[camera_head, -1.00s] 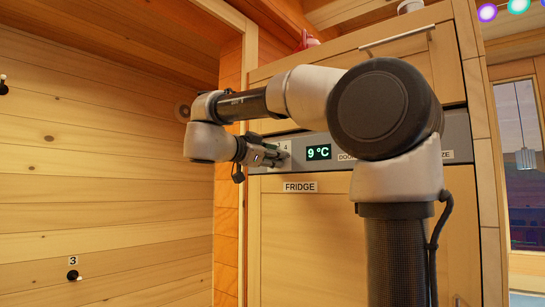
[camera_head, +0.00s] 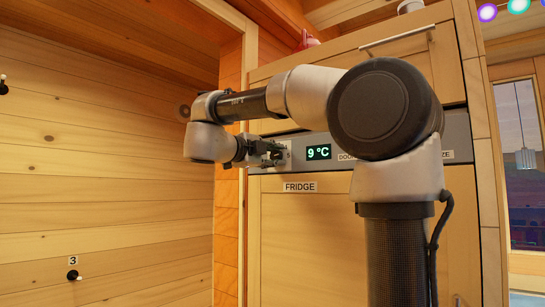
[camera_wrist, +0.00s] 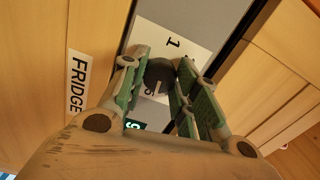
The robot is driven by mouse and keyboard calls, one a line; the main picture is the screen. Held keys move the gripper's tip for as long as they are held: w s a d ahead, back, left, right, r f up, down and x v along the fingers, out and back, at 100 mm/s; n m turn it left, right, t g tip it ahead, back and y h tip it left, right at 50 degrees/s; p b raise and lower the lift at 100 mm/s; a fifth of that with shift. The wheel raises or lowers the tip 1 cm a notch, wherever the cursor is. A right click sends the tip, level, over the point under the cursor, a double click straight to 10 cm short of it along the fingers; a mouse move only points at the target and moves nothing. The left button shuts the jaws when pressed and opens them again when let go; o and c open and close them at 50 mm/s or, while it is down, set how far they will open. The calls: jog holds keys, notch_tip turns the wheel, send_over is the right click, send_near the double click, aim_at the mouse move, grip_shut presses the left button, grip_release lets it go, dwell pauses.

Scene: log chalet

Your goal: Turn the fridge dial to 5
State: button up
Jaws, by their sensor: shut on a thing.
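The fridge dial (camera_wrist: 159,72) is a dark round knob on a white plate (camera_wrist: 185,42) in the wrist view. My gripper (camera_wrist: 162,78) is shut on the dial, with green-padded fingers on both sides. The numerals 1 and 5 show on the plate; the others are hidden, and I cannot tell where the dial points. In the head view my gripper (camera_head: 274,154) covers the dial at the left end of the grey panel (camera_head: 293,140). The green display (camera_head: 318,152) beside it reads 9 °C.
A FRIDGE label (camera_head: 300,187) is on the wooden door (camera_head: 300,235) below the panel. A plank wall (camera_head: 110,160) stands to the left, with a hook labelled 3 (camera_head: 73,275). A drawer handle (camera_head: 397,35) is above the panel.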

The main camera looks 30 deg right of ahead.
jog(key=shift+m, duration=0.7)
jog(key=o, duration=1)
jog(key=shift+o, duration=0.2)
jog(key=shift+a, duration=0.1)
jog(key=v, duration=1.2)
